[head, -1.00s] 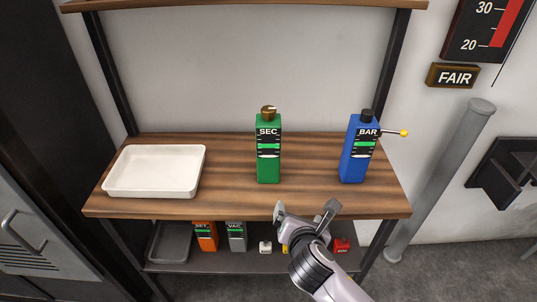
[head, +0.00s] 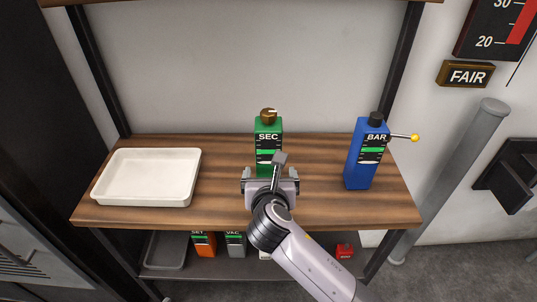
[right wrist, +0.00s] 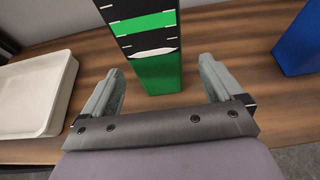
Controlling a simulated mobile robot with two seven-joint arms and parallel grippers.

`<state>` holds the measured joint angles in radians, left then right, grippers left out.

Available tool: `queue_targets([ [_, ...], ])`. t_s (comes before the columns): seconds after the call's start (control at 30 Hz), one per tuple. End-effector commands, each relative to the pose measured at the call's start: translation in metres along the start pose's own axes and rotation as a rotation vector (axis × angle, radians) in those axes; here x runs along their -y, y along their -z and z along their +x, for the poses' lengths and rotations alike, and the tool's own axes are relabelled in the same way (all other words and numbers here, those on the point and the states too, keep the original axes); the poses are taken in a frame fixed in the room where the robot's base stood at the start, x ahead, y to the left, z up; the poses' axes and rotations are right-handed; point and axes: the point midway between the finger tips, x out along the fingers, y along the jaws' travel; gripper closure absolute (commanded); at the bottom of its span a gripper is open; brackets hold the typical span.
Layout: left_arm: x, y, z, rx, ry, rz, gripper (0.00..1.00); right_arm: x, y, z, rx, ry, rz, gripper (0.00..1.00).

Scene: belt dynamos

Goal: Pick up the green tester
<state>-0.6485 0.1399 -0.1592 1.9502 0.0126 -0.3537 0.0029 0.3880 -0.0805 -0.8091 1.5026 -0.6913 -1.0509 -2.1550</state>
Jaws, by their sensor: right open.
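The green tester (head: 268,139) stands upright on the wooden shelf, marked SEC, with a brown knob on top. My right gripper (head: 270,177) is in front of it in the head view and hides its lower part. In the right wrist view the green tester (right wrist: 150,45) stands just beyond the open fingers of my right gripper (right wrist: 162,85), roughly centred between them. The fingers look apart from it, with nothing held. My left gripper is not in view.
A white tray (head: 103,199) lies on the shelf at the left. A blue BAR tester (head: 361,158) with a yellow-tipped side lever stands at the right. A lower shelf holds an orange tester (head: 203,245), a grey tester (head: 235,245) and a red item (head: 344,251).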

Motion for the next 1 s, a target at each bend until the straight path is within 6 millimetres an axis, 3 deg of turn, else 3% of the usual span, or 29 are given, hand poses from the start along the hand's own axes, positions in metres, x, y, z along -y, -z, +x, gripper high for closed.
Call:
queue_targets([
  [0.4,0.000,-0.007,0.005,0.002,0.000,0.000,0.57,-0.004,0.002,0.044,-0.001,0.000,0.002,0.06],
  [0.73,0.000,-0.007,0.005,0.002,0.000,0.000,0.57,-0.004,0.001,0.048,-0.001,-0.001,0.002,0.06],
  [0.77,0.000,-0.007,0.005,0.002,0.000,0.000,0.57,-0.004,0.001,0.048,-0.001,-0.001,0.002,0.13],
  [1.0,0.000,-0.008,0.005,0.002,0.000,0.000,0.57,-0.004,0.002,0.048,-0.001,-0.001,0.002,0.91],
])
